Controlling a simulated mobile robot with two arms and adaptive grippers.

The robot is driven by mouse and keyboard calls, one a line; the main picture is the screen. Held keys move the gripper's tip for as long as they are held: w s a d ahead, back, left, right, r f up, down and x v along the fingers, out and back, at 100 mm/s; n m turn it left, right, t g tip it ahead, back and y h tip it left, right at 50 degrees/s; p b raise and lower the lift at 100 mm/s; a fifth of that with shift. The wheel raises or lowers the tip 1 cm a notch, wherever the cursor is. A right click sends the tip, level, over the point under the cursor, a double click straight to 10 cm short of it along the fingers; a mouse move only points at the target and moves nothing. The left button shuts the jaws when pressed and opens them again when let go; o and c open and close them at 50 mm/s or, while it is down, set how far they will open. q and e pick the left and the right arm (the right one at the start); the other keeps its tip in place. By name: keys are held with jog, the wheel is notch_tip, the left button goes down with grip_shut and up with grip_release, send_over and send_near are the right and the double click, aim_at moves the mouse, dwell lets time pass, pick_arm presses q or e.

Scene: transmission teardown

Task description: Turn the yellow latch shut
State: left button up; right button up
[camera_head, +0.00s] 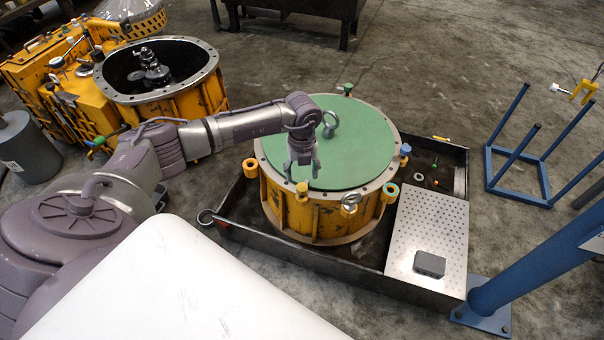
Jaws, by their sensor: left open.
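The yellow drum-shaped housing (318,218) stands upright with a flat green lid (355,150) inside its grey bolted rim. A small yellow knob-like piece (301,188), which looks like the yellow latch, sits at the front left of the rim. I cannot tell which way it is turned. My left gripper (302,172) is open and points down just above and behind this piece, over the lid's front left edge. No contact is clear. My right gripper is not in view.
An eye ring (329,120) rises from the lid. The black tray (290,250) holds a perforated plate (430,225). A blue post (540,255) stands right.

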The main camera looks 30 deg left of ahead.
aim_at(302, 186)
pick_arm(q)
notch_tip(302, 186, up, 6)
dwell(0.6)
